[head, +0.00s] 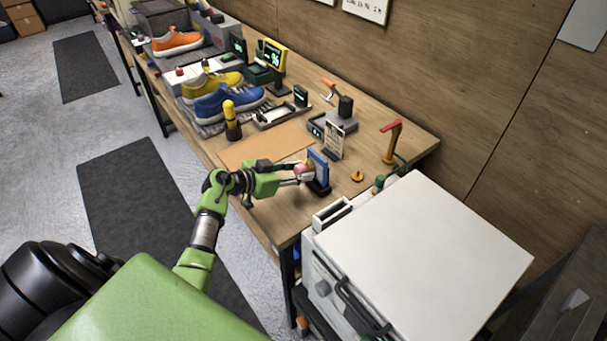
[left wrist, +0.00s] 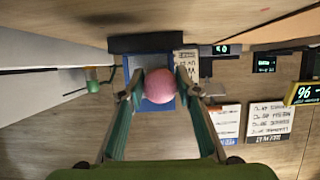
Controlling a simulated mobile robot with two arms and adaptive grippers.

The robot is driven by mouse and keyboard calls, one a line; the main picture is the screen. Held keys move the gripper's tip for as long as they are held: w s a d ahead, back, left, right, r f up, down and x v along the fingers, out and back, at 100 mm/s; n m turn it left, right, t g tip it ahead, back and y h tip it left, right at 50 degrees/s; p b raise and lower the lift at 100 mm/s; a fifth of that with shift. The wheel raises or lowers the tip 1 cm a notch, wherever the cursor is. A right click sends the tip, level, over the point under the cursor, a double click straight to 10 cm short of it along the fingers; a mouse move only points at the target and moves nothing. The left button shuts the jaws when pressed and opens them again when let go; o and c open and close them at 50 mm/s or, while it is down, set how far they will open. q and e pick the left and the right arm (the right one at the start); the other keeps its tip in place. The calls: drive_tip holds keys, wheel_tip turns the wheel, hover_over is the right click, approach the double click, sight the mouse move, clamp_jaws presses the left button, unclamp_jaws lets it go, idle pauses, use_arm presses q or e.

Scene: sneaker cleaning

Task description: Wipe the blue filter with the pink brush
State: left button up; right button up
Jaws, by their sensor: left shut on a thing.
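The blue filter (head: 319,168) stands upright in a dark holder near the front right of the workbench. It also shows in the left wrist view (left wrist: 138,64), behind the brush. The pink brush (head: 299,169) appears as a round pink end in the left wrist view (left wrist: 159,86), between the fingers. My left gripper (head: 303,174) is shut on the pink brush, right in front of the filter's face. The brush overlaps the filter in both views; I cannot tell whether they touch. My right gripper is not in view.
A white cabinet (head: 425,255) stands at the right, beside the bench end. A card stand (head: 334,140) and a red-topped post (head: 391,141) are behind the filter.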

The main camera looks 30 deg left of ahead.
use_arm(q)
drive_tip(key=shift+w+a, duration=0.35)
drive_tip(key=shift+a, duration=0.4)
drive_tip(key=shift+s+a+p, duration=0.15)
drive_tip(key=shift+s+p, duration=0.3)
drive_tip(key=shift+p, duration=0.1)
drive_tip(key=s+p, duration=0.1)
drive_tip(key=s+a+p, duration=0.1)
drive_tip(key=s, duration=0.1)
drive_tip(key=shift+s+a+r+p, duration=0.15)
drive_tip(key=shift+a+p, duration=0.05)
drive_tip(key=shift+p, duration=0.1)
drive_tip(key=shift+s+a+f+p, duration=0.1)
drive_tip(key=shift+s+a+p, duration=0.1)
drive_tip(key=shift+s, duration=0.2)
drive_tip(key=shift+s+a+f+p, duration=0.1)
drive_tip(key=shift+s+p, duration=0.1)
drive_tip(key=shift+s, duration=0.15)
